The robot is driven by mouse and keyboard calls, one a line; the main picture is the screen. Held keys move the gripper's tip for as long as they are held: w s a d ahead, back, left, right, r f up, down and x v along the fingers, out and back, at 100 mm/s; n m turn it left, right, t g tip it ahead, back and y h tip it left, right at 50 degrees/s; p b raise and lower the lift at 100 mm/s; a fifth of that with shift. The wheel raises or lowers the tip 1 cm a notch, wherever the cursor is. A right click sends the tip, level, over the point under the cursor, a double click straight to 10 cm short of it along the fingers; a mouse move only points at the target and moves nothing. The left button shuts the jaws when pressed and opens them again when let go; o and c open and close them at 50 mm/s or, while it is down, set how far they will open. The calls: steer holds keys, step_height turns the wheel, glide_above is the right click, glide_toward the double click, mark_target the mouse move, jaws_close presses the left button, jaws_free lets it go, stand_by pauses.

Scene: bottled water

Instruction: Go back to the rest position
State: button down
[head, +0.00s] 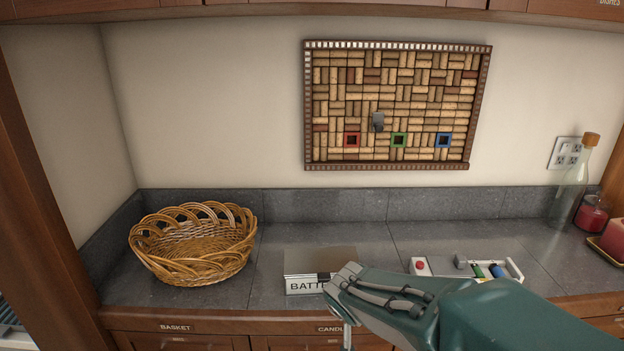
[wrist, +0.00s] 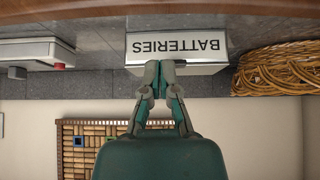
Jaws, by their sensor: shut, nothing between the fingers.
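My gripper (wrist: 159,68) is shut and empty in the wrist view, with its fingertips together in front of the batteries box. In the head view my arm comes in from the lower right, and its end hides part of that box. I cannot tell whether the fingertips touch the box.
A wicker basket (head: 165,259) stands on the grey counter (head: 262,292) at left. A white tray (head: 516,266) with a red button and colored cylinders lies right of the box, partly behind my arm. A glass bottle (head: 572,187) and red candles (head: 591,215) stand at far right. A cork board (head: 478,112) hangs behind.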

steer(key=s+d+r, duration=0.2)
steer(key=s+d, duration=0.1)
steer(key=s, duration=0.4)
steer(key=s+d+r+g, duration=0.1)
steer(key=s+d+r, duration=0.2)
steer(key=s, duration=0.4)
steer(key=s+d+r+g, duration=0.1)
steer(key=s+d+r, duration=0.1)
steer(key=s, duration=0.4)
steer(key=shift+s+d+r, duration=0.15)
steer(key=shift+s+d, duration=0.25)
